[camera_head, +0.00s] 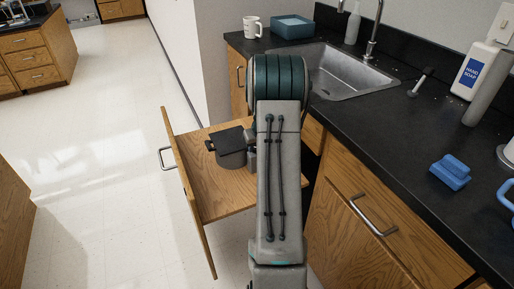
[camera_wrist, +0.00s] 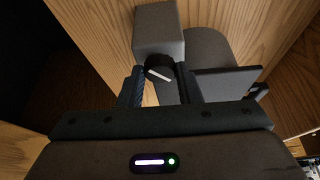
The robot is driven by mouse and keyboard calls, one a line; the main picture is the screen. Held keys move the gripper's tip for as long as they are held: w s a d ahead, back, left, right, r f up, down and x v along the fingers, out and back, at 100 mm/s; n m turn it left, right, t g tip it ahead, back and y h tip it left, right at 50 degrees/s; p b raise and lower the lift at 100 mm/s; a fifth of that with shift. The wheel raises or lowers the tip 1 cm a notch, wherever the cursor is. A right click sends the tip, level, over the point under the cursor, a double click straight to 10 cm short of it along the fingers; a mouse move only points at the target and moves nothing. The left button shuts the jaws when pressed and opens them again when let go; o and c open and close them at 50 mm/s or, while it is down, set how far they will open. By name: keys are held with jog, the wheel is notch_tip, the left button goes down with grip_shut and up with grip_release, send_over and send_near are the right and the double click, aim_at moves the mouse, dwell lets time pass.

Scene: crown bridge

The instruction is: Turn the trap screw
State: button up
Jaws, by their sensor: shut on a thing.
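The trap screw (camera_wrist: 159,68) is a small dark knob with a white line across its face. In the wrist view it sits at the front of a light grey block (camera_wrist: 158,28). My gripper (camera_wrist: 160,86) has one finger on each side of the screw and is shut on it. The white line is slightly tilted. A grey rounded body (camera_wrist: 207,48) with a dark flat plate (camera_wrist: 228,82) stands beside the block. In the head view this grey container (camera_head: 231,158) with its dark top (camera_head: 229,140) is on the pulled-out wooden drawer; my arm hides the screw there.
The open drawer's front panel (camera_head: 190,190) with a metal handle (camera_head: 166,158) juts into the aisle. The dark counter (camera_head: 390,130) holds a sink (camera_head: 345,75), a mug (camera_head: 252,27), a soap bottle (camera_head: 470,72) and a blue object (camera_head: 450,172). The floor at left is clear.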

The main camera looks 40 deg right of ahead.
jog(key=m, duration=0.1)
jog(key=m+h+p, duration=0.1)
jog(key=shift+w+a+r+m+g, duration=0.1)
jog(key=shift+a+m+g, duration=0.2)
jog(key=shift+m, duration=0.1)
jog(key=m+g+h+p, duration=0.1)
jog(key=m+p, duration=0.1)
jog(key=m, duration=0.1)
jog(key=shift+w+m, duration=0.1)
jog(key=shift+m, duration=0.2)
jog(key=m+h+p, duration=0.1)
jog(key=m+p, duration=0.1)
jog(key=m, duration=0.1)
jog(key=shift+w+a+g, duration=0.1)
jog(key=shift+g, duration=0.3)
jog(key=shift+w+m+g+p, duration=0.1)
jog(key=shift+m+g+p, duration=0.55)
jog(key=shift+m, duration=0.85)
jog(key=o, duration=1)
jog(key=p+v, duration=0.1)
jog(key=v, duration=1.2)
jog(key=shift+a+r, duration=0.2)
jog(key=shift+a, duration=0.05)
